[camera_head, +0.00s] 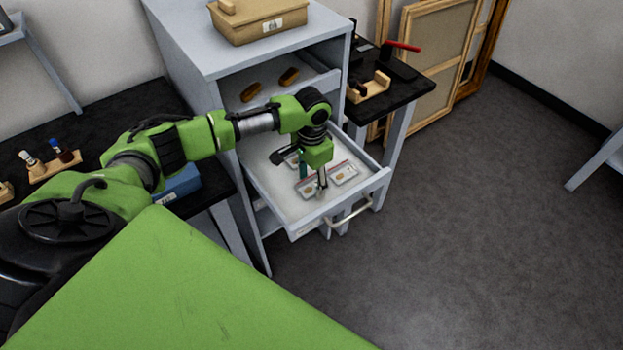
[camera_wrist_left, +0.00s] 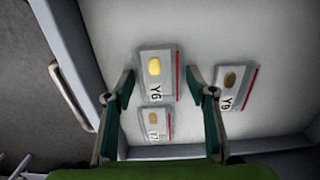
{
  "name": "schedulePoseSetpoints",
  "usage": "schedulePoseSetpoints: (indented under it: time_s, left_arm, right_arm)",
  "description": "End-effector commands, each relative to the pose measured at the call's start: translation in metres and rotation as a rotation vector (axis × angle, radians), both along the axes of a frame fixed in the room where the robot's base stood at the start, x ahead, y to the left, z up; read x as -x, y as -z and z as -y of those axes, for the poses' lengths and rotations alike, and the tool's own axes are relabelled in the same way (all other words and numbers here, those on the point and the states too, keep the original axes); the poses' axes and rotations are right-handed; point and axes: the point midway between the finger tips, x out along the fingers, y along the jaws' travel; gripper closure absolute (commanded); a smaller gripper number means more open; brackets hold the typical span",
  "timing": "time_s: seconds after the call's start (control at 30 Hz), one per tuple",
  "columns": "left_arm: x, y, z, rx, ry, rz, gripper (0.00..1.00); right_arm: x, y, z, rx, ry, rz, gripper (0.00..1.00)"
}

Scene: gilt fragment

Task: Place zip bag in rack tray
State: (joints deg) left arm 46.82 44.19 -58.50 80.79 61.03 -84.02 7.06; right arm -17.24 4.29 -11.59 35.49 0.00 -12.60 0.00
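Several small clear zip bags with a tan or yellow piece inside, a label and a red strip lie in the pulled-out light grey tray (camera_head: 273,188) of the rack. In the left wrist view one zip bag labelled Y6 (camera_wrist_left: 155,74) lies between the fingertips. Another zip bag (camera_wrist_left: 235,86) is to its right and a third (camera_wrist_left: 154,122) is below it. In the head view one bag (camera_head: 344,173) shows just right of the fingers. My left gripper (camera_head: 314,184) points down over the tray, open, its fingers (camera_wrist_left: 160,78) apart on both sides of the Y6 bag. My right gripper is not seen.
The grey rack (camera_head: 190,60) has a higher tray holding brown pieces (camera_head: 289,76), and a tan box (camera_head: 260,22) on top. A dark side table (camera_head: 410,90) with wooden items stands to the right. A blue box (camera_head: 180,184) sits left. Floor at right is clear.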

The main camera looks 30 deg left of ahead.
Motion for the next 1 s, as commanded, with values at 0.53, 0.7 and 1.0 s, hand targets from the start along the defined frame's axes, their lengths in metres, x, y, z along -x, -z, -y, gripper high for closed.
schedulePoseSetpoints:
  time_s: [0.53, 0.7, 1.0]
  left_arm:
    - [-0.001, -0.019, -0.001, 0.0, -0.002, 0.003, 0.41]
    - [-0.001, -0.055, 0.0, 0.0, 0.0, 0.004, 0.41]
    - [-0.001, -0.11, 0.0, 0.001, -0.001, 0.002, 0.41]
  right_arm:
    - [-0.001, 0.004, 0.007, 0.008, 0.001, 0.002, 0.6]
    - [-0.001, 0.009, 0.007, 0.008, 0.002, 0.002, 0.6]
    - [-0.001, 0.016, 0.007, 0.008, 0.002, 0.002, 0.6]
